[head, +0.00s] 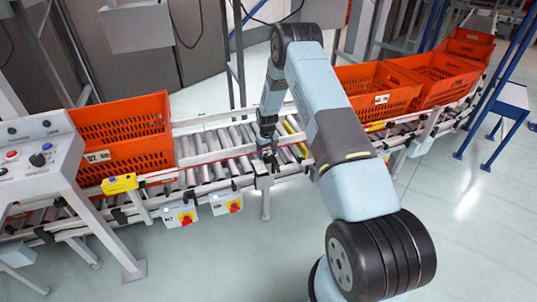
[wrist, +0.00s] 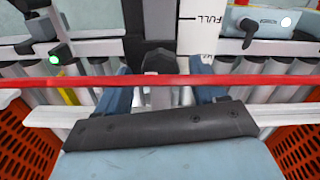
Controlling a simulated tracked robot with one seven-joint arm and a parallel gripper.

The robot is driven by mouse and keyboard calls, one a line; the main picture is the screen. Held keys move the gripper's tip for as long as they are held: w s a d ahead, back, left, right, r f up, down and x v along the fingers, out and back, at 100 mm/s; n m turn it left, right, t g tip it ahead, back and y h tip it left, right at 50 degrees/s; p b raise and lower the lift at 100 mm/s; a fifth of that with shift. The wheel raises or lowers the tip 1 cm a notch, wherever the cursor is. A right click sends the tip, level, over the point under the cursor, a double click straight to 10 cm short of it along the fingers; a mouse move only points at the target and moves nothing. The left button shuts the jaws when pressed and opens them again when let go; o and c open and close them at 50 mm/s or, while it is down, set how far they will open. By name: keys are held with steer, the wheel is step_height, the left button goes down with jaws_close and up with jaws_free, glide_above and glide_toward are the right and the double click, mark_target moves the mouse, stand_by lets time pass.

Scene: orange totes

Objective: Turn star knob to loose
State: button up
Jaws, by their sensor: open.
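My gripper (head: 268,138) hangs over the rollers at the front rail of the conveyor in the head view. In the wrist view, the two blue-grey fingers of my gripper (wrist: 160,76) stand apart, one to each side of a dark, lobed knob (wrist: 161,60), which looks like the star knob. The knob sits on a grey bracket, and no finger visibly touches it. A red bar or cord crosses the wrist view in front of the bracket and fingers. In the head view, the knob is too small and dark to tell from my gripper.
A roller conveyor (head: 215,143) runs across the scene. An orange tote (head: 130,150) stands to the left, and another (head: 375,103) to the right. A control panel (head: 35,150) is at far left. A white scale marked FULL (wrist: 198,35) stands beside the knob.

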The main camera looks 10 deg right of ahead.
step_height(320, 180, up, 13)
stand_by(0.4)
step_height(320, 180, up, 18)
steer(key=t, duration=0.1)
glide_above(267, 155)
steer(key=s, duration=0.5)
steer(key=s+r+m+t, duration=0.1)
steer(key=s+r+t, duration=0.1)
steer(key=s+r, duration=1.2)
steer(key=s+d+r+m+t, duration=0.1)
steer(key=s+r, duration=1)
steer(key=s, duration=0.2)
steer(key=s+m+t, duration=0.1)
steer(key=s, duration=1.6)
steer(key=shift+t, duration=0.3)
